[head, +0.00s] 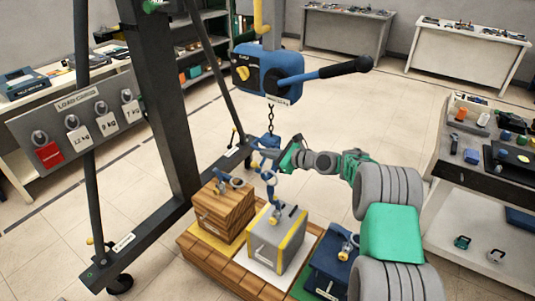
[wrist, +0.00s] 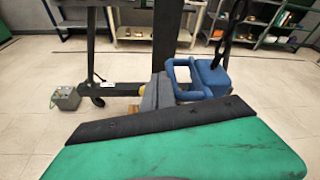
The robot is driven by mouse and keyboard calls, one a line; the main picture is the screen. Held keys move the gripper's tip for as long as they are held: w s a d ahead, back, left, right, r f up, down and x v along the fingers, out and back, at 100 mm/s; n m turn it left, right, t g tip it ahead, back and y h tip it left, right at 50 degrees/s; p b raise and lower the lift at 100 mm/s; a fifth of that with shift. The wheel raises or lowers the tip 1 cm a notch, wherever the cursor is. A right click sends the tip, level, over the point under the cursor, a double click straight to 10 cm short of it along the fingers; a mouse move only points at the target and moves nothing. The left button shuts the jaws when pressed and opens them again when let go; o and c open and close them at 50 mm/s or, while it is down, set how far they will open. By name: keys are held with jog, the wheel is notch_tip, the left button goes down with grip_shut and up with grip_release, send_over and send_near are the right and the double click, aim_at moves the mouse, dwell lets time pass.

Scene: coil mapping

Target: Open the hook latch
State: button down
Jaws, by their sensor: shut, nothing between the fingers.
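The blue hook (head: 266,141) hangs on a chain below the blue hoist (head: 266,74). In the wrist view the blue hook block (wrist: 210,77) is just beyond my gripper, with a blue loop-shaped part (wrist: 169,75) on its left. I cannot make out the latch clearly. My gripper (head: 286,157) is green with dark pads, shut and empty, close to the right of the hook in the head view. In the wrist view my gripper (wrist: 152,120) fills the lower part and hides what is below the hook. I cannot tell whether it touches the hook.
A grey crate with yellow edges (head: 266,250) stands below the hook, with blue and yellow lifting gear on top. A wooden crate (head: 224,215) is left of it and a dark blue crate (head: 331,270) right. The gantry post (head: 160,110) stands left. Open floor lies behind.

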jog(key=b+v, duration=0.1)
jog(key=v, duration=0.6)
jog(key=shift+s+d, duration=0.2)
jog(key=shift+d, duration=0.1)
jog(key=shift+r, duration=0.1)
jog(key=s+r+n+g+h, duration=0.35)
jog(key=s+n+h, duration=0.25)
jog(key=s+n, duration=0.6)
jog(key=s+d+n+h, duration=0.1)
jog(key=s+d+n, duration=0.1)
jog(key=s, duration=0.6)
jog(key=s+d+f+n+g+h, duration=0.1)
jog(key=s+d+n+h, duration=0.1)
jog(key=s+n, duration=0.3)
jog(key=s+d+f+n+g+h, duration=0.1)
jog(key=s+d+n+h, duration=0.1)
jog(key=s, duration=0.8)
jog(key=shift+s+d+n, duration=0.4)
jog(key=shift+d+n, duration=0.25)
jog(key=shift+n, duration=0.15)
